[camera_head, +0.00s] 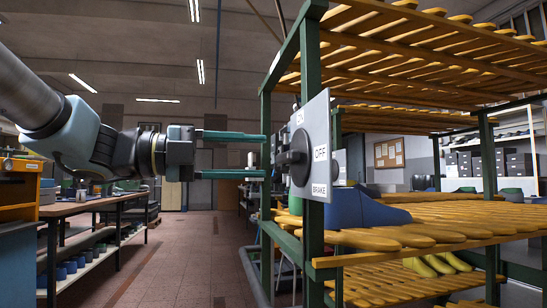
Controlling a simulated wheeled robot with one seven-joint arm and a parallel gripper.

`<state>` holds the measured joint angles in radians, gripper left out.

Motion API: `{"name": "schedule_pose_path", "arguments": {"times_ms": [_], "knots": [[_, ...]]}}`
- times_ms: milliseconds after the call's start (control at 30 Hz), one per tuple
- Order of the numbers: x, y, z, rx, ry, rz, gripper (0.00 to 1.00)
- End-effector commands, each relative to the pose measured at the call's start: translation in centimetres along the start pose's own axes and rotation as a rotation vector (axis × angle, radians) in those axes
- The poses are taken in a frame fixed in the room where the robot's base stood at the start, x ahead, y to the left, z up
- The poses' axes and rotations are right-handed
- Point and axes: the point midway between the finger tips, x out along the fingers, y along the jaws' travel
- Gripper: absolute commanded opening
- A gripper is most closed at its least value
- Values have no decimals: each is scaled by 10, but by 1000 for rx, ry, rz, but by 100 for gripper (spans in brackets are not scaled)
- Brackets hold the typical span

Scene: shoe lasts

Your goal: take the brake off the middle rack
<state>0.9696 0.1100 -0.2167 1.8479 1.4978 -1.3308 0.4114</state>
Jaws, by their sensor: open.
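The brake panel (316,128) is a white plate on the green post of the near rack (313,245). It reads OFF on its right side and BRAKE at the bottom; a small label at its top is too slanted to read. A dark round knob (297,158) stands out from the plate, with a grip bar pointing left. My gripper (265,155) is open and empty, its two green fingers level, one above the other. The fingertips are just left of the knob, at its height. I cannot tell whether they touch it.
The rack has yellow slatted shelves (440,212) carrying a blue shoe last (358,209) and several yellow lasts (437,263). A workbench (100,202) with lasts beneath stands at the left. The tiled aisle floor (185,262) between them is clear.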

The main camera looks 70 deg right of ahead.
Motion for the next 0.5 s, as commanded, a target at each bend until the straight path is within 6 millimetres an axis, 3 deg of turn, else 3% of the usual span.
{"name": "schedule_pose_path", "arguments": {"times_ms": [200,500], "knots": [[-38,0,1,0,-2,0,54],[-54,0,0,0,0,0,54]]}}
